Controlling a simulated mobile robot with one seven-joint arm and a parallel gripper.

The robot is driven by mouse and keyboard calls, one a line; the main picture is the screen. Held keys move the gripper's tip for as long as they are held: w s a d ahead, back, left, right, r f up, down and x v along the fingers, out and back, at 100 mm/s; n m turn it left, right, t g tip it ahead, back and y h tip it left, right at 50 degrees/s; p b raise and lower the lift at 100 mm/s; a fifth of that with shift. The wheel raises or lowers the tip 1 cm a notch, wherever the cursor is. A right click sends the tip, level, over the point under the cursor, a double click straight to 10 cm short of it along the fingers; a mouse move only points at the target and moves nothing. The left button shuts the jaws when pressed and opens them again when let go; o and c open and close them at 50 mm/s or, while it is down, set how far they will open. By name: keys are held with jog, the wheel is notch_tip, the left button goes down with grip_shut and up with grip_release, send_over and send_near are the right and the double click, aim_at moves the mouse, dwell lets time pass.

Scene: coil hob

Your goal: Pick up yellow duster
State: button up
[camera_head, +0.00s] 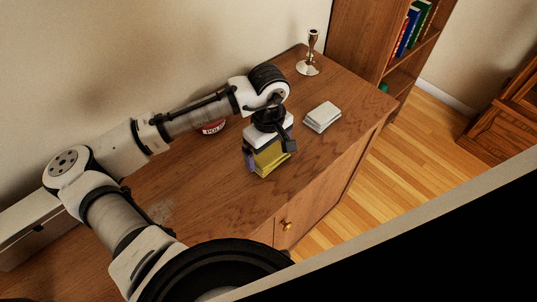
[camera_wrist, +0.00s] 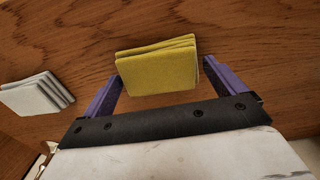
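The yellow duster (camera_wrist: 157,68) is a folded stack of cloth on the wooden cabinet top. It lies between the two purple fingers of my gripper (camera_wrist: 163,74) in the wrist view. The fingers stand wide apart, one to each side of it. A small gap shows on the right; on the left I cannot tell if the finger touches. In the head view the duster (camera_head: 272,160) shows directly below my gripper (camera_head: 266,164), partly hidden by it. One purple finger shows at its left side.
A folded white cloth (camera_head: 322,117) lies to the right on the cabinet top (camera_head: 220,195); it also shows in the wrist view (camera_wrist: 37,94). A candlestick (camera_head: 309,55) stands at the back corner. A red labelled item (camera_head: 212,128) is partly behind my arm. A bookshelf (camera_head: 357,40) stands beyond.

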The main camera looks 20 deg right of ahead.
jog(key=c, duration=0.6)
jog(key=shift+o, duration=0.2)
jog(key=shift+r, duration=0.1)
notch_tip(320, 180, up, 20)
jog(key=b, duration=0.1)
jog(key=o, duration=0.4)
jog(key=c, duration=0.3)
